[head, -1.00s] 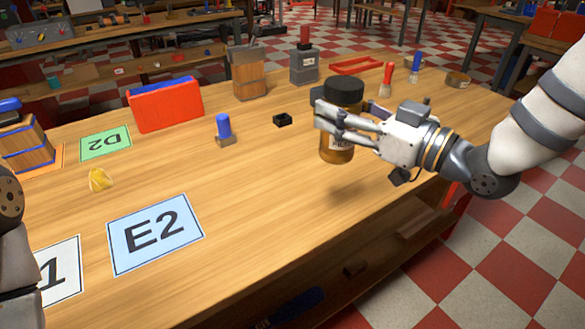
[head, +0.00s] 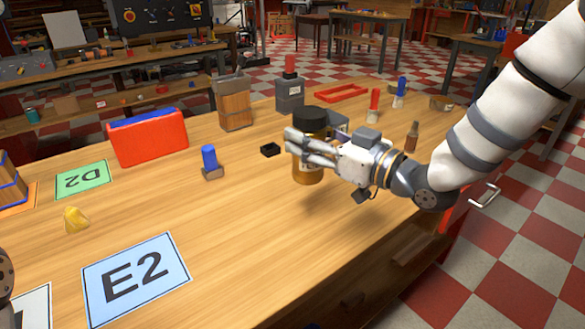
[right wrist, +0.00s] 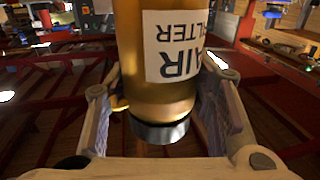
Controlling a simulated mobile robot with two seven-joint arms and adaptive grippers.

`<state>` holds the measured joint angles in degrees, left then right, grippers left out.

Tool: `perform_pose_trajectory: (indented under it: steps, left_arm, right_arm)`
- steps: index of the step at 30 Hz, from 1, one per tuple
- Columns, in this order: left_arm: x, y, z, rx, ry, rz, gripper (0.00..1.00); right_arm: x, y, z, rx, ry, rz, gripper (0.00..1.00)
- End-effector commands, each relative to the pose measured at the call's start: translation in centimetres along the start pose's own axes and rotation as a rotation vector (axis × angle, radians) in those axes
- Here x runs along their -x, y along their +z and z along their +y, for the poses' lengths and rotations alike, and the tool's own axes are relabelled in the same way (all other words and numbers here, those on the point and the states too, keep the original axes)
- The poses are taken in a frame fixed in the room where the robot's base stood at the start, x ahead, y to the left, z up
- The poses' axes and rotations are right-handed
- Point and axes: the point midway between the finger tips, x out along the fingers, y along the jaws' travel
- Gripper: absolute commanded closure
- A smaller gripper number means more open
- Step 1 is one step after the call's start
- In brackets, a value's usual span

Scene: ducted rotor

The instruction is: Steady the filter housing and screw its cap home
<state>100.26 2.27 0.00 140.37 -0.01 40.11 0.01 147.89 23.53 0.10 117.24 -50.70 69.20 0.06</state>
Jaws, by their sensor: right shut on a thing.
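The filter housing (head: 307,176) is an amber jar with a white label and a black cap (head: 307,119) at its top. My right gripper (head: 297,148) is shut around the housing from the right, below the cap. The housing is upright and appears to be a little above the table. How far the cap is screwed down cannot be told. My left gripper is out of view; only a bit of that arm shows at the left edge.
A brown bottle (head: 412,137) stands behind my right wrist. The front middle is clear.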

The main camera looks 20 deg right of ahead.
Motion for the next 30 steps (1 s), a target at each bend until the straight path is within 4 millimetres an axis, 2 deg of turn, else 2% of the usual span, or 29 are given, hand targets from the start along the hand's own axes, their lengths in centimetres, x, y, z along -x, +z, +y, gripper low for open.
perform_pose_trajectory:
  steps: [1,3,9,21,25,30]
  left_arm:
    - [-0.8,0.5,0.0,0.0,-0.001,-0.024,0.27]
    - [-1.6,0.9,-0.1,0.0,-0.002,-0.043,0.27]
    - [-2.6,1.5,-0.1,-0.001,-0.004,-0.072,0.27]
    - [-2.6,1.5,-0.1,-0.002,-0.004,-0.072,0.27]
    - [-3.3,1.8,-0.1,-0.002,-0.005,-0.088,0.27]
    - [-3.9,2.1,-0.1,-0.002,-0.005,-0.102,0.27]
  right_arm:
    - [-1.1,1.4,0.4,-0.004,-0.001,-0.006,1.0]
    - [-2.2,3.0,0.7,-0.005,-0.001,-0.008,1.0]
    - [-4.3,5.2,1.4,-0.002,0.0,-0.001,1.0]
    - [-4.7,5.2,1.6,0.001,0.0,0.004,1.0]
    - [-5.5,6.8,1.8,-0.002,-0.001,0.0,1.0]
    - [-5.3,9.3,1.8,-0.001,0.0,0.0,1.0]
